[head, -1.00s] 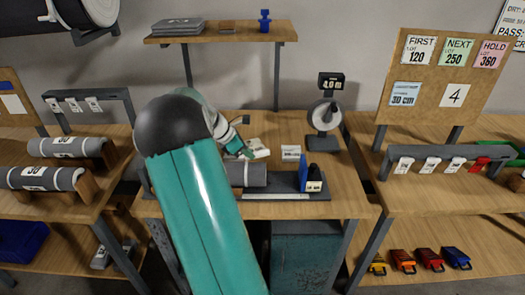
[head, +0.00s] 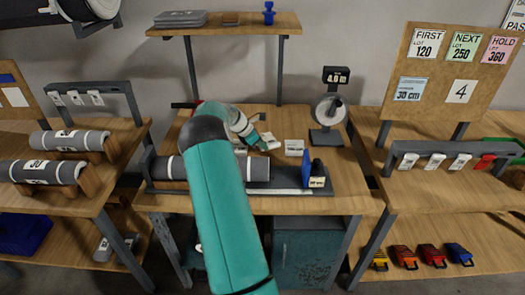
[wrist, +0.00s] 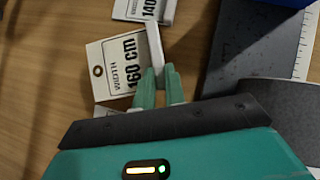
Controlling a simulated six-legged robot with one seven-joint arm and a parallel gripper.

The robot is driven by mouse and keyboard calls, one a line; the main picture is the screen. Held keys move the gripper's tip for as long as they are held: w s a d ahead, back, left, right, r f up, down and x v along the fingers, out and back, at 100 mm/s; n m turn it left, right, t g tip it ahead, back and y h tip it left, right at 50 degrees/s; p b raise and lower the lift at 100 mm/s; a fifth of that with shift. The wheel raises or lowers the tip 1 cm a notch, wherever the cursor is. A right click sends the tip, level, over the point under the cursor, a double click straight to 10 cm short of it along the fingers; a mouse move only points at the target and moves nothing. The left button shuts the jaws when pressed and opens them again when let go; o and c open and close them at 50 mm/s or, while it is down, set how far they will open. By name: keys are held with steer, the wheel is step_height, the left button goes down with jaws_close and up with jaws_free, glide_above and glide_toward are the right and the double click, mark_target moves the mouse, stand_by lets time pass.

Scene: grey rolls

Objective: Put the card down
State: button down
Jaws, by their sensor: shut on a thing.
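My gripper (wrist: 160,86) is shut in the wrist view on a thin pale card (wrist: 155,46), seen nearly edge-on, so its print is hidden. A tag reading "WIDTH 160 cm" (wrist: 110,62) lies on the wooden bench just left of the fingers. Another tag showing "140" (wrist: 138,9) lies above it, partly cut off by the frame. The held card overlaps both in this view; I cannot tell whether it touches them or the bench. In the head view my gripper (head: 259,143) is low over the middle bench, beside the flat tags.
A grey roll (head: 172,168) lies on the dark cradle (head: 318,184) in front, with a blue stop (head: 307,167) at right. A dial instrument (head: 328,110) stands behind right. A shelf (head: 222,24) hangs above. A tag rail (head: 455,148) stands on the right bench.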

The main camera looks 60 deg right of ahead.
mark_target(262, 150)
steer(key=shift+d+f, duration=0.2)
steer(key=shift+f, duration=0.1)
steer(key=shift+d+f, duration=0.15)
steer(key=shift+f, duration=1.45)
steer(key=shift+f, duration=0.1)
steer(key=c, duration=1.5)
jaws_free()
steer(key=shift+w, duration=0.1)
steer(key=shift+o, duration=0.2)
